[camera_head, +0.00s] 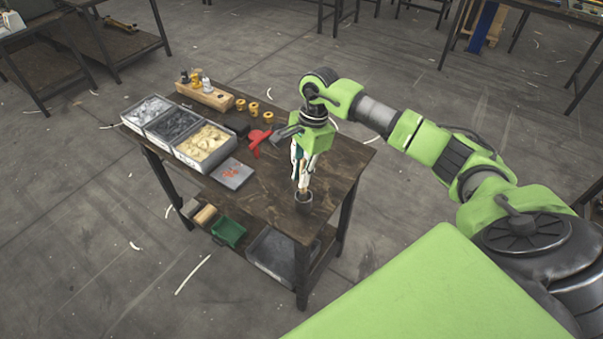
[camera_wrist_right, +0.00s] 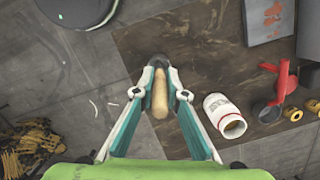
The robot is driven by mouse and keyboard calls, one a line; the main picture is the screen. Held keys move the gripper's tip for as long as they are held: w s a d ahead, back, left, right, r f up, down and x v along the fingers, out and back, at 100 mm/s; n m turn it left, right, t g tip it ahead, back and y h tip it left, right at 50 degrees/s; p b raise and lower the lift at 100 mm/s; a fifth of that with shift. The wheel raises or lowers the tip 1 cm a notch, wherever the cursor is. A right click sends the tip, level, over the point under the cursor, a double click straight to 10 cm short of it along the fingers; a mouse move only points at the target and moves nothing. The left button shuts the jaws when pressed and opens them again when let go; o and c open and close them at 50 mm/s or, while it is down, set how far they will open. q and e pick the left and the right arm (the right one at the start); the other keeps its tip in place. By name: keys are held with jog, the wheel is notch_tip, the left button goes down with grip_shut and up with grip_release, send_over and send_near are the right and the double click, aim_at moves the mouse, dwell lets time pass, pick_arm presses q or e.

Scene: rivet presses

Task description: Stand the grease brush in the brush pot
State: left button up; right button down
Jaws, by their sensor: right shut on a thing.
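My right gripper (camera_head: 303,182) points down over the near right corner of the dark wooden table (camera_head: 270,200). It is shut on the grease brush, whose pale wooden handle (camera_wrist_right: 160,95) shows between the teal and white fingers in the right wrist view. My left gripper is not in view.
A white jar with a red label (camera_wrist_right: 225,115) stands close beside the gripper. A red clamp-like tool (camera_head: 258,140), brass pieces (camera_head: 254,108), a grey plate (camera_head: 232,173) and parts bins (camera_head: 205,145) lie further left. The table's front edge is close to the pot.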

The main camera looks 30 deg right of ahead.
jog(key=shift+f, duration=0.25)
jog(key=c, duration=2)
grip_release()
jog(key=shift+o, duration=0.2)
jog(key=shift+r, duration=0.1)
notch_tip(320, 180, up, 12)
jog(key=d, duration=0.2)
jog(key=shift+f, duration=0.2)
